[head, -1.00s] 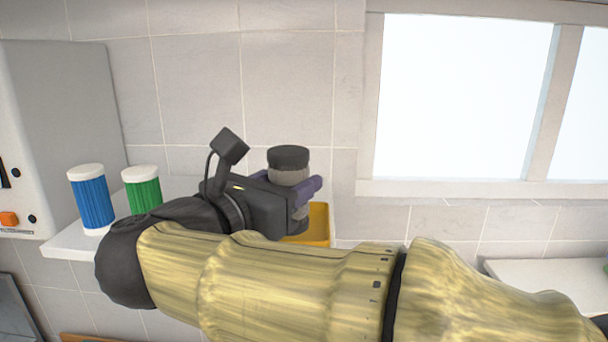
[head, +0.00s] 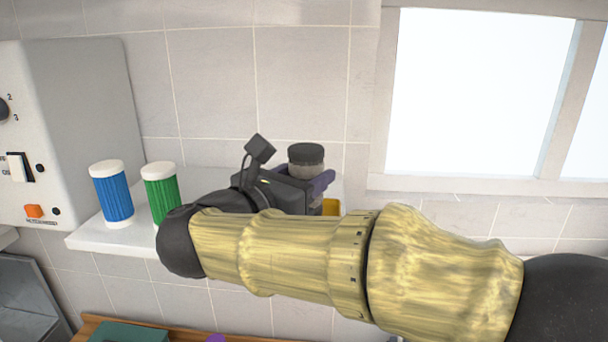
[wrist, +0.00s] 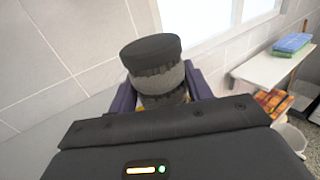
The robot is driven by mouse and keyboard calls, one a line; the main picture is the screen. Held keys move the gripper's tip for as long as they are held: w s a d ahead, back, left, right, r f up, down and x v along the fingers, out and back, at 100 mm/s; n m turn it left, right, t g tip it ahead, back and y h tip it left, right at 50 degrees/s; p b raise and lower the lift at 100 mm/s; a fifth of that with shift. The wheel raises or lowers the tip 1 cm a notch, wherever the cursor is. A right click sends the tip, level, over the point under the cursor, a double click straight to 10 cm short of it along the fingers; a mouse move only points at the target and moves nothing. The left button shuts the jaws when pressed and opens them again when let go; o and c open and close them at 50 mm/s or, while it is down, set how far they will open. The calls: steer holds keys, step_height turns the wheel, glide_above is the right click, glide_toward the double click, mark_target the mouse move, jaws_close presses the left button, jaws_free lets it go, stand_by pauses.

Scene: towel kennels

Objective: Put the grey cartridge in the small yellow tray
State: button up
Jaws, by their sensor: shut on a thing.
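The grey cartridge (head: 306,163) has a black cap and stands upright between the purple fingers of my gripper (head: 318,184). My gripper is shut on it; in the wrist view the cartridge (wrist: 158,78) shows between both fingers. The small yellow tray (head: 331,207) is mostly hidden behind my gripper and arm, with only a piece of its side showing. A bit of yellow also shows beside the cartridge in the wrist view. I cannot tell whether the cartridge's base touches the tray.
A blue canister (head: 112,195) and a green canister (head: 160,192) with white lids stand on the white shelf (head: 125,238), left of my gripper. A grey-white machine (head: 85,120) is at far left. The tiled wall and window (head: 480,90) are behind. Another shelf (wrist: 270,68) holds folded towels (wrist: 292,43).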

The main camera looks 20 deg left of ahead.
steer(key=shift+f+b, duration=1.4)
steer(key=shift+b, duration=0.7)
steer(key=o, duration=1.1)
steer(key=shift+s, duration=0.1)
steer(key=shift+b+v, duration=3.75)
steer(key=shift+v, duration=4.9)
